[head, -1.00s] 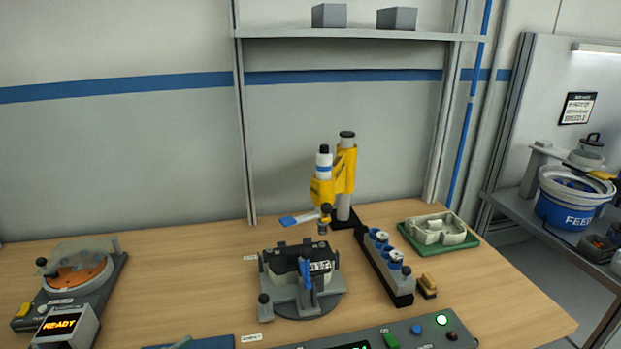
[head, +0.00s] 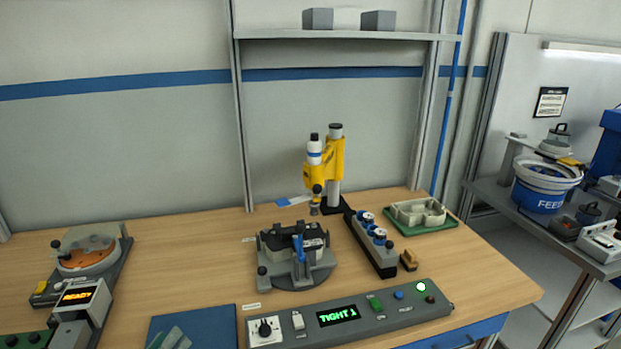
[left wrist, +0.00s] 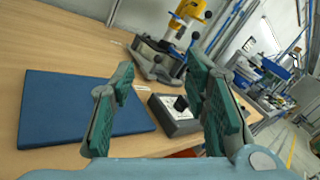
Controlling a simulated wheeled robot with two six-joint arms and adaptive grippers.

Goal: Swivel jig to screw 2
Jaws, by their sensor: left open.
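The jig (head: 275,270) sits on a round dark turntable on the bench and holds a black part with a white label. A blue clamp lever (head: 299,248) stands at its front. The yellow screwdriver stand (head: 337,160) is behind it, its tip above the jig's back right. The jig also shows in the left wrist view (left wrist: 152,66). My left gripper (head: 172,338) is at the bottom edge, over the blue mat, left of and nearer than the jig. Its green-padded fingers (left wrist: 160,75) are open and empty. My right gripper is out of view.
A control panel (head: 390,312) in front of the jig reads "TIGHT 1" and has a lit green lamp. A blue mat (head: 215,322) lies left of it. A screw rack (head: 372,250) stands right of the jig. A tester reading "READY" (head: 82,297) is at left.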

